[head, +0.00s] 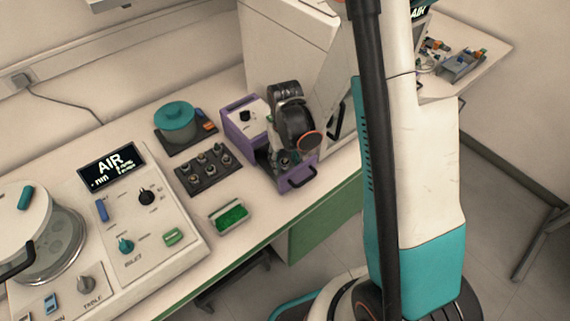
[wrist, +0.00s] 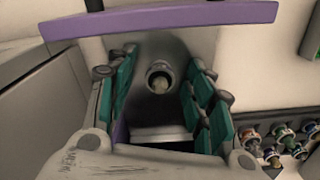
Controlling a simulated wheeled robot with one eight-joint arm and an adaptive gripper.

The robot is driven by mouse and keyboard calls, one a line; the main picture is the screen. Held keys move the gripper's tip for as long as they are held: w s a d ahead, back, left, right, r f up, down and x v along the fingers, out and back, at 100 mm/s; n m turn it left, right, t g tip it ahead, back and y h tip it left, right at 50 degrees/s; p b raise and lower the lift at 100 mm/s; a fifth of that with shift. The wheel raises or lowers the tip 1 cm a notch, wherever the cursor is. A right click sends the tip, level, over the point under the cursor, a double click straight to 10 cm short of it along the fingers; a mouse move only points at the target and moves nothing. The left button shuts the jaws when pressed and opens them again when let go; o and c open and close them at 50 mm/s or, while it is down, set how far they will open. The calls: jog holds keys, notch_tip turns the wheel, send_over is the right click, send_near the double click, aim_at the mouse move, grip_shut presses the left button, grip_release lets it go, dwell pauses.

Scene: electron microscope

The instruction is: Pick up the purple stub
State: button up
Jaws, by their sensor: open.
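In the wrist view, my gripper (wrist: 160,92) is open, with its teal-padded fingers to the left and right. A single grey, round stub (wrist: 160,77) with a pale yellowish centre shows between the fingers, not gripped; I see no clear purple on it. It stands in the pulled-out drawer of the purple unit, whose purple front (wrist: 160,20) crosses the top of the wrist view. Several small stubs stand in a dark rack (wrist: 245,118) at the lower right; one (wrist: 252,135) may have a purplish rim. Which stub is the purple one I cannot tell.
In the head view, the purple unit (head: 237,122) stands beside the white machine body (head: 280,45). The stub rack (head: 208,172), a teal-lidded pot (head: 176,121), a green-filled tray (head: 231,215) and the AIR control panel (head: 150,215) are to the left. Bare bench lies between them.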

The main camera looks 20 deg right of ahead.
jog(key=c, duration=1.1)
